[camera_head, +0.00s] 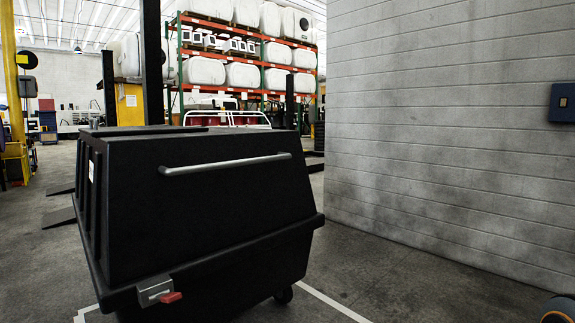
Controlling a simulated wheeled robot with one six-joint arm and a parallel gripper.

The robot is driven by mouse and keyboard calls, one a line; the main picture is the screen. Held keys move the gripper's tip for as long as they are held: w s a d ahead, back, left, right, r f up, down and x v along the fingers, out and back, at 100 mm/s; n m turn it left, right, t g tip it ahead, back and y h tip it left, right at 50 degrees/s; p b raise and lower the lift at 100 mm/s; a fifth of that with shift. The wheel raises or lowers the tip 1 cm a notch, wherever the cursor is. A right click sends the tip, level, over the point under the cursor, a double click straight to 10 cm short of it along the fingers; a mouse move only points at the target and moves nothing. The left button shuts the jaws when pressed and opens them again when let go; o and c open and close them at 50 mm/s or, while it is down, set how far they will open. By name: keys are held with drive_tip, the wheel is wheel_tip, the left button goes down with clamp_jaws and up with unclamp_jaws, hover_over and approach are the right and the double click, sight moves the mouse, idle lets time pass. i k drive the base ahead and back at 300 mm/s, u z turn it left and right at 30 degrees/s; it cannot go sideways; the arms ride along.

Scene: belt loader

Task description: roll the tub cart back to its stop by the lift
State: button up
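The black tub cart (210,215) stands upright close in front of me, filling the left and middle of the picture. A grey bar handle (225,164) runs across its near face. A metal latch or pedal with a red tip (170,297) sits at its lower front edge. One dark caster (284,295) shows under the right side; other wheels are hidden. Tall dark posts (152,60), perhaps the lift, rise behind the cart. I cannot make out a stop. My gripper is not in view, and nothing visible touches the handle.
A white floor line (330,304) runs past the cart's right side. A grey block wall (450,130) with a blue switch box (562,103) bounds the right. Bare floor (410,285) lies between. Dark ramps (60,217) lie at left; loaded racks (245,60) stand behind.

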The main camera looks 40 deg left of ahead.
sight(225, 219)
drive_tip(key=u, duration=0.4)
drive_tip(key=i, duration=0.65)
drive_tip(key=u, duration=0.5)
